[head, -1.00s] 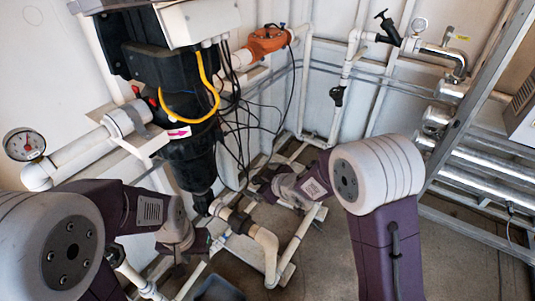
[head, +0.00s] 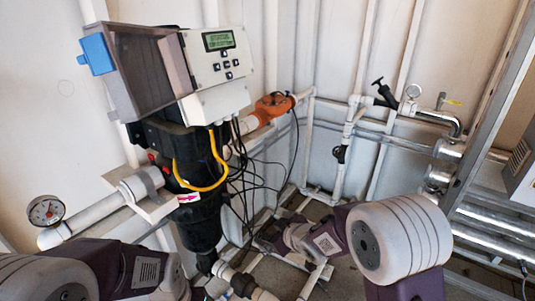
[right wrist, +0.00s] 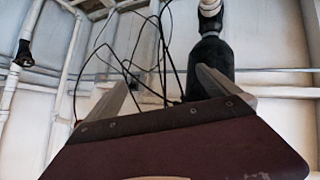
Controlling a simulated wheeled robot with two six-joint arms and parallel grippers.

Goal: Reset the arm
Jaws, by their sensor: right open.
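My right gripper (head: 272,238) is seen in the head view at the end of the purple and white right arm, close to the white pipes near the black reactor's lower end. In the right wrist view its two grey fingers (right wrist: 160,92) are spread apart with nothing between them. The black reactor body (right wrist: 211,58) and thin black cables show behind the fingers. My left arm lies across the lower left of the head view. Its gripper (head: 203,287) is small and partly cut off at the bottom edge, so its jaws cannot be made out.
The UV reactor's control box (head: 219,66) has a lit display and an open grey cover (head: 148,75). An orange fitting (head: 273,106), a pressure gauge (head: 46,211) and loose black cables (head: 262,170) surround it. A metal ladder-like frame (head: 487,105) stands at right.

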